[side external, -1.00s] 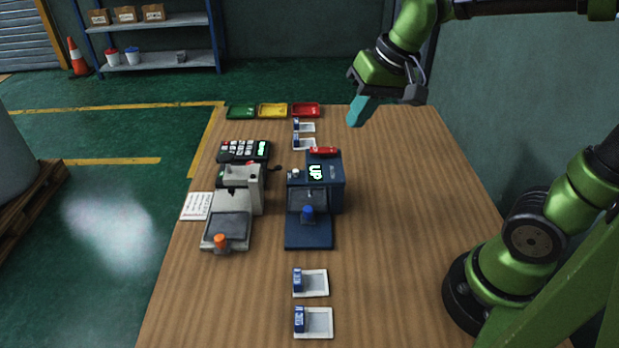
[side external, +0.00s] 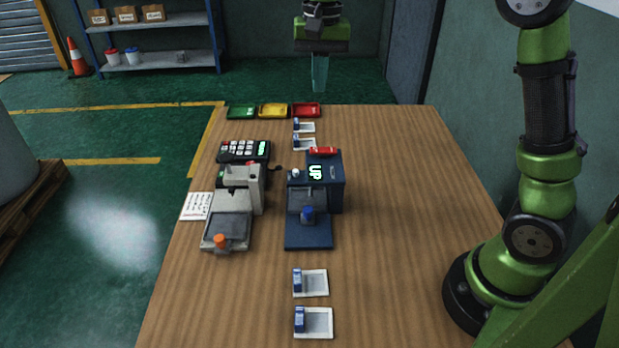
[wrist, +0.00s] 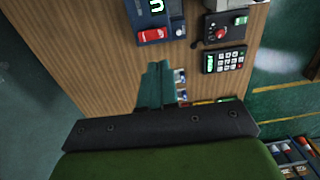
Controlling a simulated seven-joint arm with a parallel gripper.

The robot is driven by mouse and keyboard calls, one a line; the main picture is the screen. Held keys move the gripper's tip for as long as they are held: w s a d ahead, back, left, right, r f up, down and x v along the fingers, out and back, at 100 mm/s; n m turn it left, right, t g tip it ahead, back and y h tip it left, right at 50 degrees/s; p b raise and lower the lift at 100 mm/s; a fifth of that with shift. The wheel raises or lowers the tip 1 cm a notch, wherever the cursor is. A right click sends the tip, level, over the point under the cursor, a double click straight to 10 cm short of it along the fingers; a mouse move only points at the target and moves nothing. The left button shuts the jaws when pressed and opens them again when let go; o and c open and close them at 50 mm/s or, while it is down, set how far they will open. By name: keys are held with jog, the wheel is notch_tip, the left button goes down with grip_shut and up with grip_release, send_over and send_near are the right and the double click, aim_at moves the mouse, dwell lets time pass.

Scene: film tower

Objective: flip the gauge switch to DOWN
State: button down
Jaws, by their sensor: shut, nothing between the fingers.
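The dark blue gauge (side external: 336,185) stands mid-table, with a lit display reading UP (side external: 315,172) on its top. A red switch-like part (side external: 323,151) sits at its far top edge; the red part also shows in the wrist view (wrist: 152,34) at the top. Which part is the gauge switch is not labelled legibly. My gripper (side external: 319,88) is shut and empty, with teal fingers pointing down, raised beyond the far side of the gauge and apart from it. Its fingers also show in the wrist view (wrist: 158,72), below the red part.
A grey-beige machine (side external: 232,200) with an orange knob stands left of the gauge, and a keypad (side external: 245,150) is behind it. Small white trays (side external: 318,283) with blue-marked items lie in front and behind. Green, yellow and red trays (side external: 306,109) line the far edge. The table's right is clear.

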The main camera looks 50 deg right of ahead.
aim_at(317, 150)
notch_tip(317, 150, down, 14)
jog(key=shift+w+a, duration=0.1)
dwell(0.5)
jog(key=shift+a+f, duration=0.15)
jog(key=shift+f, duration=0.2)
jog(key=shift+s+d+r, duration=0.35)
jog(key=shift+s+d, duration=0.15)
jog(key=shift+d, duration=0.15)
